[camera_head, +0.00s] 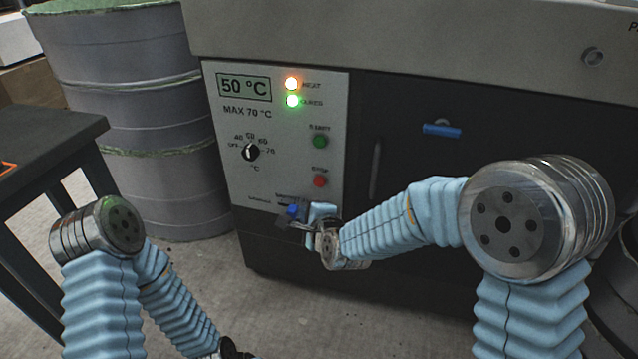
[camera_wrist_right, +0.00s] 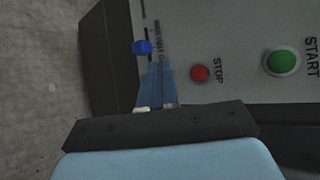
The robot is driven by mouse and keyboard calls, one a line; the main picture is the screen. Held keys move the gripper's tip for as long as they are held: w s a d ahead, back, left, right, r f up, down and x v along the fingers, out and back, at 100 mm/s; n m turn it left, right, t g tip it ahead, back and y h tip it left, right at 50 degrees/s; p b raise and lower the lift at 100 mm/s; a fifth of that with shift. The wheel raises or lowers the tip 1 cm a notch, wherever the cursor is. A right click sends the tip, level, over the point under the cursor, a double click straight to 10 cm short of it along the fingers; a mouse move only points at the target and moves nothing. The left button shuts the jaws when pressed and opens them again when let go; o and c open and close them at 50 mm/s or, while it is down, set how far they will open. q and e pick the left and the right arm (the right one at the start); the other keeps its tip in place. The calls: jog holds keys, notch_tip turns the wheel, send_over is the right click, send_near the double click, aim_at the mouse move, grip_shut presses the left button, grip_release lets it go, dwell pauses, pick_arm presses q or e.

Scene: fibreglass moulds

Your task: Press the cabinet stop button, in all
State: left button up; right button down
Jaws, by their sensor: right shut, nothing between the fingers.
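The red stop button (camera_head: 320,181) is on the cabinet's light control panel, below the green start button (camera_head: 320,141). In the right wrist view the stop button (camera_wrist_right: 200,73) lies to the right of my fingertips, with the start button (camera_wrist_right: 282,61) further right. My right gripper (camera_head: 290,218) is shut and empty at the panel's lower edge, below and left of the stop button. In the right wrist view its fingers (camera_wrist_right: 158,70) are together, apart from the stop button. My left gripper (camera_head: 234,350) shows only as a dark piece at the bottom edge; its fingers are hidden.
A blue slider knob (camera_wrist_right: 142,46) is close by my right fingertips. The panel has a 50 °C display (camera_head: 244,88), a dial (camera_head: 251,152) and lit orange and green lamps (camera_head: 292,92). A grey drum (camera_head: 165,190) and dark table (camera_head: 45,150) stand left.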

aim_at(319, 182)
jog(key=shift+w+d+b, duration=0.15)
jog(key=shift+w+d, duration=0.25)
jog(key=shift+w, duration=0.9)
jog(key=shift+w+d+b, duration=0.1)
jog(key=shift+w+d, duration=0.35)
jog(key=shift+w, duration=0.8)
jog(key=shift+w+d+b, duration=0.15)
jog(key=shift+w+d, duration=0.25)
jog(key=shift+w, duration=0.9)
jog(key=shift+w+d+b, duration=0.15)
jog(key=shift+w+b, duration=0.25)
